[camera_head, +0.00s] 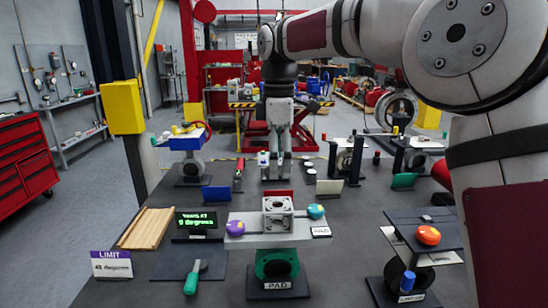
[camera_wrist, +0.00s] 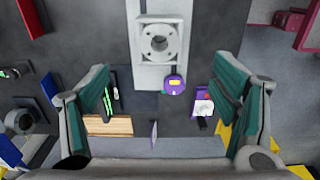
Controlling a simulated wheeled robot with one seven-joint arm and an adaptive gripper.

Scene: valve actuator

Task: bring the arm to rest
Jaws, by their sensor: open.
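My gripper (camera_wrist: 163,85) is open and empty in the wrist view, its two teal fingers wide apart. It looks down on the bench, and a pale square block with a round hole (camera_wrist: 158,40) lies beyond the fingers, touching neither. In the head view, the same block (camera_head: 278,214) sits on the pale plate of a green valve on a stand marked PAD. My arm (camera_head: 345,30) comes in from the right, reaches across the top and bends down near the middle. The fingers are hard to make out there.
A purple knob (camera_head: 235,228) and a teal knob (camera_head: 316,211) flank the block. A wooden tray (camera_head: 146,228), a small screen (camera_head: 196,220), a LIMIT sign (camera_head: 111,264) and a green-handled tool (camera_head: 192,277) lie left. An orange-knobbed valve (camera_head: 428,236) stands right. More valves stand behind.

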